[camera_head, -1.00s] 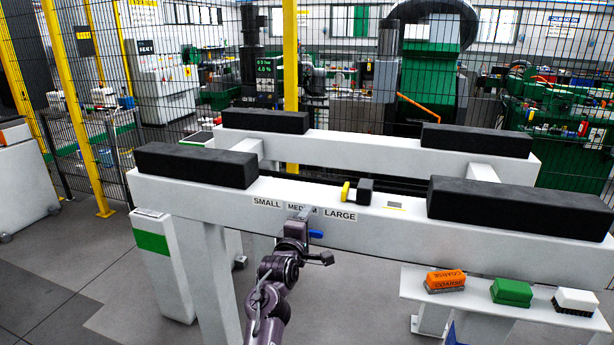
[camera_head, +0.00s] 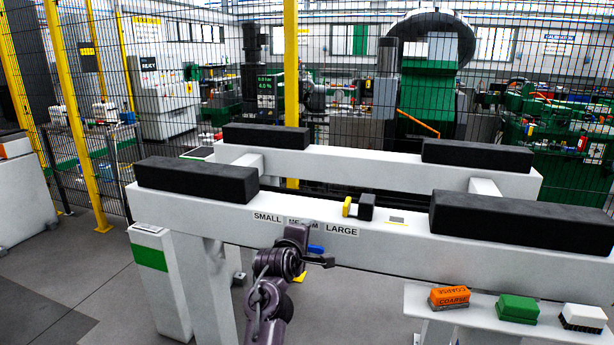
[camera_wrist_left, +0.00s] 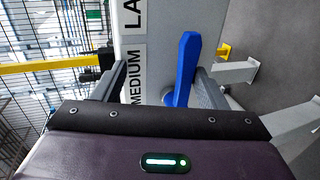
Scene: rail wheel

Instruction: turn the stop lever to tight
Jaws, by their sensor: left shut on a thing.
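A blue lever (camera_head: 316,249) sits on the front face of the near white beam (camera_head: 390,243), just below the size labels. In the left wrist view the blue lever (camera_wrist_left: 186,70) stands between the two fingers, closer to the right-hand finger, its round base lower left of it. My left gripper (camera_head: 314,246) is at the beam's front face, shut on the lever. The gripper partly covers the MEDIUM label in the head view; that label (camera_wrist_left: 136,76) is readable in the wrist view. No "tight" marking can be read. My right gripper is not in view.
A black block with a yellow part (camera_head: 360,207) stands on top of the beam near the LARGE label (camera_head: 342,230). Black pads (camera_head: 196,180) lie on both beams. Orange (camera_head: 449,298), green (camera_head: 517,308) and white (camera_head: 582,318) blocks stand on a low shelf at right.

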